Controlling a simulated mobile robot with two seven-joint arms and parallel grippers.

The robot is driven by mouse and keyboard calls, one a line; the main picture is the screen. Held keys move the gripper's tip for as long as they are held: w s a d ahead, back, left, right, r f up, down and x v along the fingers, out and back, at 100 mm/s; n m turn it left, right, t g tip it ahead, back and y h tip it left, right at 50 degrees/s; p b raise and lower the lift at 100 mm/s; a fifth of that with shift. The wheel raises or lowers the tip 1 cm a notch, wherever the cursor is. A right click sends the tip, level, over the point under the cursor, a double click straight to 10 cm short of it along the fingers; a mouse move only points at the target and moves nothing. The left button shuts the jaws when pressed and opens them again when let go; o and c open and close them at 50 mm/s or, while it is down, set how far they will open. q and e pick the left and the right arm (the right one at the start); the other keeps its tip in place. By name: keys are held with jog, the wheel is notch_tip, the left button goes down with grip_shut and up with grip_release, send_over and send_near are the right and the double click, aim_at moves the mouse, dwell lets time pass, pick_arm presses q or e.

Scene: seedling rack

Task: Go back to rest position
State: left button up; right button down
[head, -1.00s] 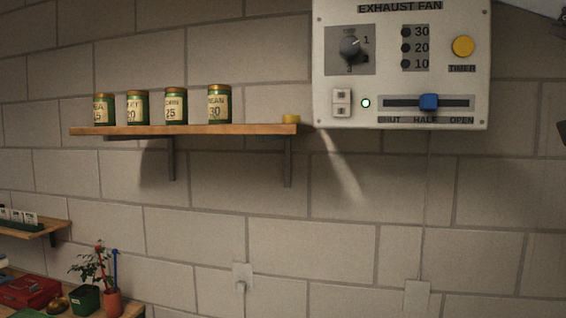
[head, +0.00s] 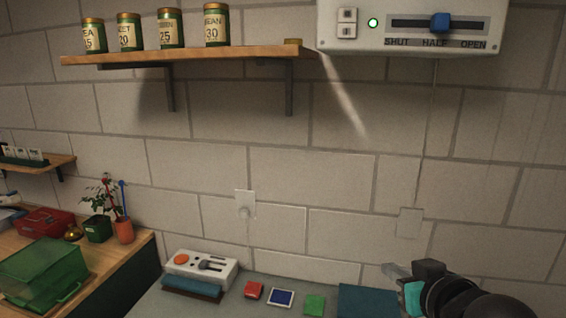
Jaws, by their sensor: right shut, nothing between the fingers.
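My right gripper (head: 397,277) shows at the lower right of the head view, in front of the wall and over the back of the grey bench. Its fingers are shut and nothing is between them. My left gripper is not in the picture. The exhaust fan panel (head: 410,38) is on the wall at the top right, cut off by the upper edge. Its blue slider (head: 440,23) is at HALF and a green light (head: 373,23) is lit.
A wooden shelf (head: 190,56) holds several labelled tins. The grey bench (head: 232,303) carries a white control box (head: 203,265), small red, blue and green items, and a dark teal item (head: 365,300). At left, a wooden table (head: 105,262) holds a green crate (head: 42,272), a red box (head: 44,223) and potted plants.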

jog(key=s+a+f+g+h, duration=0.1)
jog(key=s+a+f+g, duration=0.2)
jog(key=s+f+g, duration=1.3)
jog(key=s+f+t+b, duration=0.2)
jog(key=s+f+b, duration=0.1)
jog(key=f, duration=1)
jog(key=s+f+t+b, duration=0.2)
jog(key=s+f+b, duration=0.2)
jog(key=f, duration=0.9)
jog(key=s+f+t+b, duration=0.1)
jog(key=s+f+b, duration=0.2)
jog(key=f, duration=1)
pick_arm(q)
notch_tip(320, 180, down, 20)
jog(key=b, duration=0.9)
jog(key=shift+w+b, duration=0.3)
jog(key=shift+b, duration=0.1)
pick_arm(e)
jog(key=s+d+f, duration=0.1)
jog(key=s+f, duration=0.6)
jog(key=f, duration=0.4)
jog(key=s+d+f, duration=0.2)
jog(key=s+f, duration=0.6)
jog(key=f, duration=0.4)
jog(key=shift+s+n+g+h, duration=0.2)
jog(key=shift+n+g+h, duration=0.1)
jog(key=shift+g, duration=0.1)
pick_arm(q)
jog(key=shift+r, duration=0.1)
